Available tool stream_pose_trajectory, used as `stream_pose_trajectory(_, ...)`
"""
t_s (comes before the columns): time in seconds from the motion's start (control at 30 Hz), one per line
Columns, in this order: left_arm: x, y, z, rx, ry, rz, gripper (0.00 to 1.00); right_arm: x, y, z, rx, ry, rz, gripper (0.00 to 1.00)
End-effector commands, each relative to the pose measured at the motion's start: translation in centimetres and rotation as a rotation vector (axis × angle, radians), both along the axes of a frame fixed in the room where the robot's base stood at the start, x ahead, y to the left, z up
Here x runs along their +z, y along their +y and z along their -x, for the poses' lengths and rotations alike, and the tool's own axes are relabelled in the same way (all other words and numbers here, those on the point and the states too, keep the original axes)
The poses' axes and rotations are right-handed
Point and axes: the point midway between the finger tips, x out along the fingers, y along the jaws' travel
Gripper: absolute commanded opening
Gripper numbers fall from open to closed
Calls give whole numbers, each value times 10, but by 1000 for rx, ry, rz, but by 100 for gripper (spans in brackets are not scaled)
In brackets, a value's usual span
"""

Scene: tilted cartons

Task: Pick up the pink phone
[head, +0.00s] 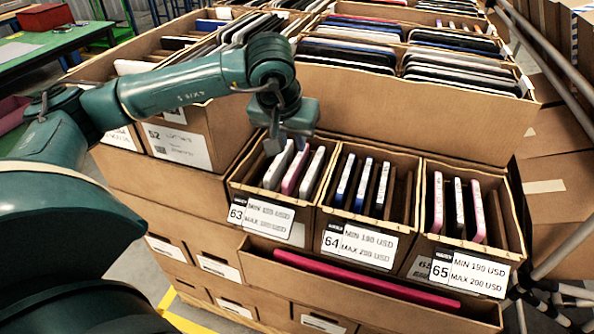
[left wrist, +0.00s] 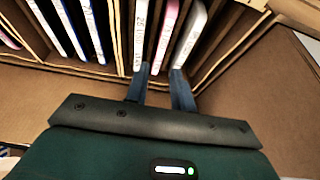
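The pink phone (head: 295,168) stands tilted on edge in carton 63 (head: 262,235), between a white phone (head: 278,165) on its left and another white phone (head: 312,172) on its right. My left gripper (head: 287,142) is over the back of this carton, at the upper ends of the phones. In the left wrist view my left gripper's fingertips (left wrist: 161,71) are apart, one on each side of the near end of the pink phone (left wrist: 164,42). I cannot tell whether they touch it. My right gripper is not in view.
Carton 64 (head: 358,243) and carton 65 (head: 468,268) stand to the right with more upright phones; one in carton 65 is pinkish (head: 478,210). A long pink item (head: 365,277) lies in the tray below. Larger filled cartons (head: 410,110) rise behind.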

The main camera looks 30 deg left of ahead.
Motion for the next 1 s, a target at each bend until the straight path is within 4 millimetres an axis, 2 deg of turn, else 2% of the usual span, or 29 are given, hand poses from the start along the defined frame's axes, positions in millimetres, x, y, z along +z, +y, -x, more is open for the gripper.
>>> stream_pose_trajectory(0.1,-15,1,-6,-1,2,2,25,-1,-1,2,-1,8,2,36)
stream_pose_trajectory(0.37,-34,4,-13,-1,3,3,25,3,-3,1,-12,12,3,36)
stream_pose_trajectory(0.6,-66,9,-24,0,2,4,25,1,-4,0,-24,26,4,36)
stream_pose_trajectory(0.87,-71,9,-26,-2,-1,4,25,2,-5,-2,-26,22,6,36)
stream_pose_trajectory(1.0,-70,9,-26,-2,-1,4,16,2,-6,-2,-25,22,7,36)
